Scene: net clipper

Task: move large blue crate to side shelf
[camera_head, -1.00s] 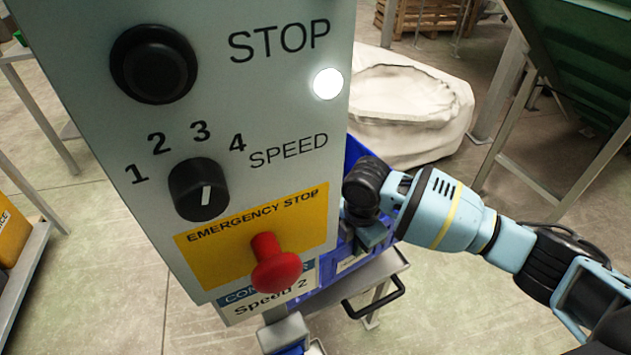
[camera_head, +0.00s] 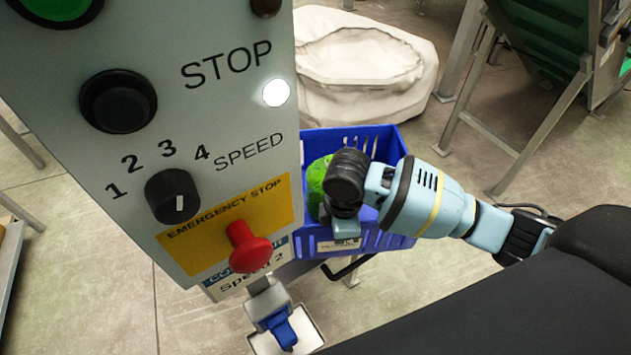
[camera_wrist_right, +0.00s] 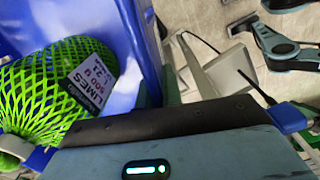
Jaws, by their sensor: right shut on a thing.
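The large blue crate (camera_head: 390,146) stands out to the right of the grey control panel, which hides its left part. A green net bag of limes (camera_head: 317,180) lies in it; the bag (camera_wrist_right: 45,90) and the blue crate wall (camera_wrist_right: 128,45) also show in the right wrist view. My right gripper (camera_head: 344,230) is shut on the crate's near wall, beside a small white label. My left gripper is not in view. No side shelf can be clearly made out.
The control panel (camera_head: 215,120), with a red emergency stop knob (camera_head: 248,248), fills the left side. A stand with a black handle (camera_head: 350,268) is below the crate. A white sack (camera_head: 365,70) is behind it. Metal frame legs (camera_head: 530,130) stand at right, with open floor between.

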